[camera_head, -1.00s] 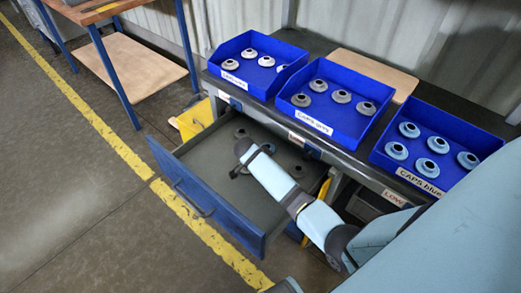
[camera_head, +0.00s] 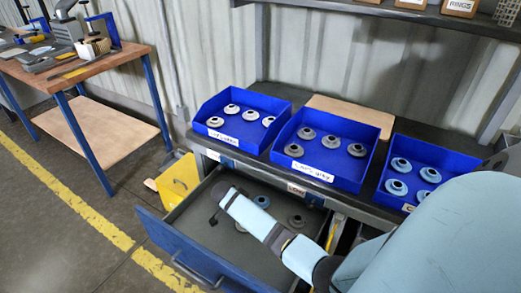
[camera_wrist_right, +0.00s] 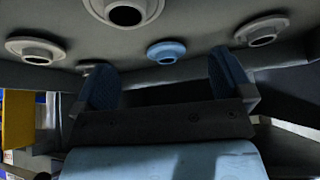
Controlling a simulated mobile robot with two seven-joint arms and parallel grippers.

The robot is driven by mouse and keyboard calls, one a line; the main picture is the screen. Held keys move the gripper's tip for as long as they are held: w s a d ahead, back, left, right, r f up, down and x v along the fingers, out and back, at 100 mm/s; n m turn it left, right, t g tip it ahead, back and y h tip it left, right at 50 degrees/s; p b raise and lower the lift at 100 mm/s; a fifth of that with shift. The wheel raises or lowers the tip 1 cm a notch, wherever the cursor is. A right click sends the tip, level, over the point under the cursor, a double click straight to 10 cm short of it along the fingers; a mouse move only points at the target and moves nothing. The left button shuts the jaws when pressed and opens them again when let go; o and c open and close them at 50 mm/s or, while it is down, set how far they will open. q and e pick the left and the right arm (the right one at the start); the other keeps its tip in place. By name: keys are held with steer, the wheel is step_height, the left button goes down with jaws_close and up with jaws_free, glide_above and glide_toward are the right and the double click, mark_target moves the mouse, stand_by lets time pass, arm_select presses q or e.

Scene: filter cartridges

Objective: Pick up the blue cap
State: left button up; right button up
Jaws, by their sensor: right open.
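A blue cap (camera_head: 262,201) lies in the open drawer (camera_head: 180,254), among grey and white caps. It also shows in the right wrist view (camera_wrist_right: 166,51), in the gap between the fingers but apart from them. My right gripper (camera_wrist_right: 165,78) is open and empty. In the head view my right gripper (camera_head: 214,219) hangs over the drawer, left of the blue cap, mostly hidden by its own wrist. Several more blue caps (camera_head: 400,165) sit in the right blue bin (camera_head: 437,152) on the bench. My left gripper is not in view.
In the wrist view a white cap (camera_wrist_right: 35,51), a large grey cap (camera_wrist_right: 124,10) and another pale cap (camera_wrist_right: 262,31) lie around the blue one. Two more blue bins (camera_head: 240,97) (camera_head: 327,125) stand on the bench above the drawer. A yellow box (camera_head: 178,178) stands left of it.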

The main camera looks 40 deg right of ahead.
mark_target(261, 200)
steer(key=d, duration=0.5)
steer(key=shift+w+d, duration=0.25)
steer(key=shift+d, duration=0.1)
steer(key=b+x, duration=0.1)
steer(key=x, duration=0.1)
steer(key=b+x, duration=0.1)
steer(key=x, duration=0.2)
steer(key=shift+w+d, duration=0.1)
steer(key=shift+d, duration=0.4)
steer(key=c, duration=1)
steer(key=shift+a, duration=0.1)
